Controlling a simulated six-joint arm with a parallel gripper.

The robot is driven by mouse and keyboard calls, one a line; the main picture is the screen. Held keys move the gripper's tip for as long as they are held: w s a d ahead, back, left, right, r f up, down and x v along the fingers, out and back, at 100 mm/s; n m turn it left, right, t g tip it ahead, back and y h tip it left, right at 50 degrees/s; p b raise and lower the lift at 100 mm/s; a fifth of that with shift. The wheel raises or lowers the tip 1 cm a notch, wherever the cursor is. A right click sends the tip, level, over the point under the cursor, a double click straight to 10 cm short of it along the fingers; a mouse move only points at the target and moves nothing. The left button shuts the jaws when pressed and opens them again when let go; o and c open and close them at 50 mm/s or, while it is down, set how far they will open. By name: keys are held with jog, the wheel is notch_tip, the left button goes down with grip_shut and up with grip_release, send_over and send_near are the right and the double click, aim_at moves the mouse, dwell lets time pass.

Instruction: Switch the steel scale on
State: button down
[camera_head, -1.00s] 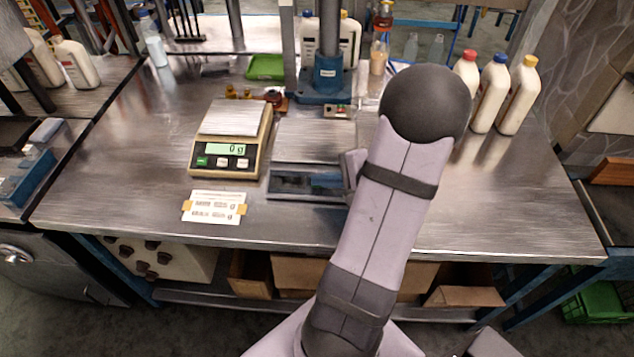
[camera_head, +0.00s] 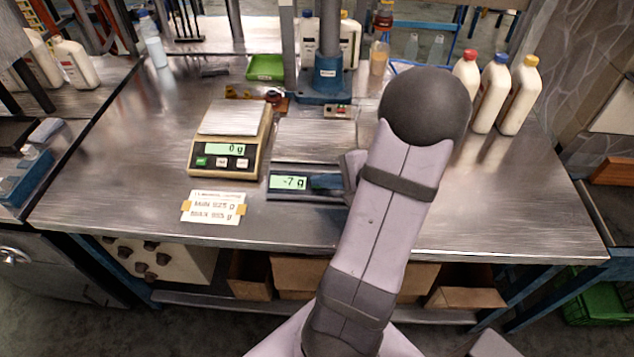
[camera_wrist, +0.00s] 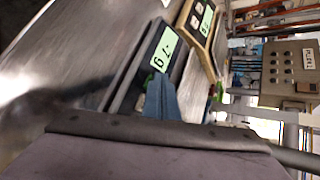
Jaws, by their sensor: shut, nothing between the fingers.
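The steel scale (camera_head: 310,150) stands on the bench right of the cream scale. Its dark front panel has a lit green display (camera_head: 289,182) reading -7 g. In the wrist view the same lit display (camera_wrist: 165,48) appears turned on its side. My gripper (camera_wrist: 160,94) is shut and empty, its blue-grey fingers at the scale's front panel beside the display. I cannot tell whether the tips touch the button, which they hide. In the head view my arm covers the panel's right end.
The cream scale (camera_head: 231,140) at left is lit and reads 0 g. A taped note card (camera_head: 214,208) lies in front of it. A blue-based stand (camera_head: 327,80) rises behind the steel scale. Several white bottles (camera_head: 490,95) stand at the right. The bench's front left is clear.

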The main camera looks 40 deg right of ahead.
jog(key=shift+s+a+r+p, duration=0.2)
jog(key=shift+r+p, duration=0.2)
jog(key=shift+r, duration=0.35)
jog(key=r+p, duration=0.2)
jog(key=r, duration=0.1)
jog(key=s+a+r+p, duration=0.1)
jog(key=shift+s+a+r, duration=0.1)
jog(key=shift+r, duration=0.25)
dwell(1.0)
